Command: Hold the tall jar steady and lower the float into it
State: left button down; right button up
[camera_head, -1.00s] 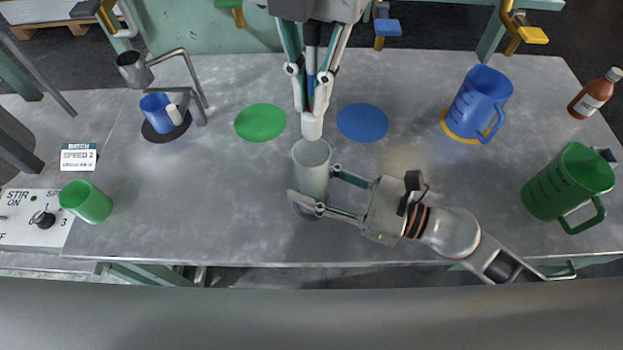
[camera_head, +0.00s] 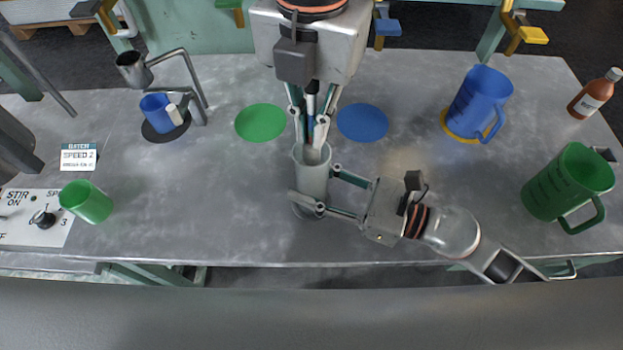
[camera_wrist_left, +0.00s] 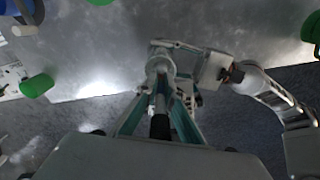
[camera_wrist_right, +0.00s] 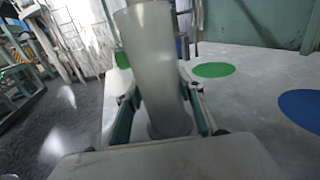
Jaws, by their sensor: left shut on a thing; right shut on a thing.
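The tall jar (camera_head: 312,182) is a frosted, pale cylinder standing upright near the table's front edge; it fills the middle of the right wrist view (camera_wrist_right: 155,70). My right gripper (camera_head: 314,200) is shut around the jar from the right, low on its wall. My left gripper (camera_head: 311,136) comes down from above, shut on the float, with its fingertips at the jar's mouth. Only the float's dark and white stem (camera_head: 311,100) shows between the fingers; its lower part is hidden in the jar. In the left wrist view the stem (camera_wrist_left: 160,103) points into the jar.
A green disc (camera_head: 260,123) and a blue disc (camera_head: 363,122) lie flat behind the jar. A blue jug (camera_head: 478,100) and a green jug (camera_head: 566,185) stand right. A green cup (camera_head: 86,202), a blue cup (camera_head: 157,113) and a metal stand (camera_head: 190,80) are left.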

pick_arm(q)
jog(key=shift+f, duration=0.45)
jog(key=c, duration=2.1)
grip_release()
jog(key=shift+r, duration=0.1)
notch_tip(320, 180, up, 12)
jog(key=shift+f, duration=0.1)
